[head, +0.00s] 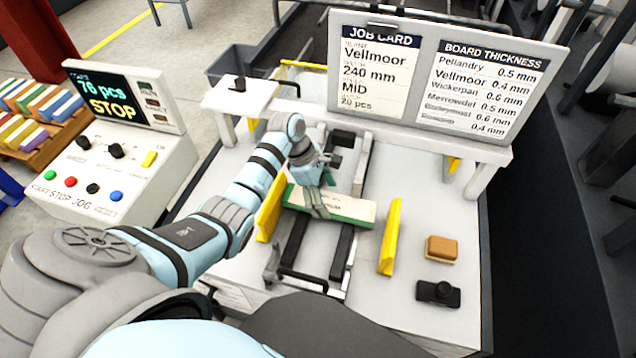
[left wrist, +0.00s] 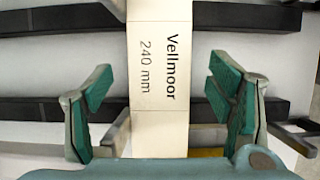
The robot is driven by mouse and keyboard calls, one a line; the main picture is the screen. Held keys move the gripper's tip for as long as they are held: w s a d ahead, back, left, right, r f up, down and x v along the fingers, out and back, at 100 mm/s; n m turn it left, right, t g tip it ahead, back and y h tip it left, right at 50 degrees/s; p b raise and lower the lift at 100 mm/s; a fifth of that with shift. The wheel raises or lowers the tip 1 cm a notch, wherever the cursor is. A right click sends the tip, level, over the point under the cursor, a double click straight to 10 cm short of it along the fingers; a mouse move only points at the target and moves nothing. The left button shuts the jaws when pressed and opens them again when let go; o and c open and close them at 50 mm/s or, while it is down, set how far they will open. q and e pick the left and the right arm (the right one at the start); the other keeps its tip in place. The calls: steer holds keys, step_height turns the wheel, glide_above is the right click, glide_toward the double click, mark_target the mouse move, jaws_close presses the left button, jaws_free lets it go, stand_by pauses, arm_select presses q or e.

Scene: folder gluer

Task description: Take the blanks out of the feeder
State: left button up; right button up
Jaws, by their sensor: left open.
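The blanks (head: 350,207) lie as a pale stack with green edges across dark rails in the feeder, between a left yellow guide (head: 270,211) and a right yellow guide (head: 390,237). My left gripper (head: 318,203) is over the stack, left of its middle. In the left wrist view, a cream strip (left wrist: 158,50) printed "Vellmoor 240 mm" runs between the open green-padded fingers of my left gripper (left wrist: 158,98), with a gap on both sides. The gripper hides part of the stack in the head view. My right gripper is not in view.
A job card board (head: 436,85) stands behind the feeder and reads Vellmoor, 240 mm, MID, 20 pcs. A control box (head: 120,150) on the left shows 76 pcs and STOP. A brown sponge-like block (head: 442,248) and a black device (head: 438,293) lie at the right.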

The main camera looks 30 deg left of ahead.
arm_select(q)
steer(key=shift+x, duration=0.75)
steer(key=shift+r, duration=0.1)
steer(key=shift+c, duration=1.2)
steer(key=c, duration=1.2)
steer(key=shift+s+d+r+p, duration=0.1)
steer(key=shift+s+d+p, duration=0.3)
steer(key=shift+p, duration=0.3)
steer(key=shift+c, duration=0.4)
steer(key=shift+d+p, duration=0.3)
steer(key=shift+d, duration=0.3)
steer(key=o, duration=1.5)
steer(key=shift+a, duration=0.1)
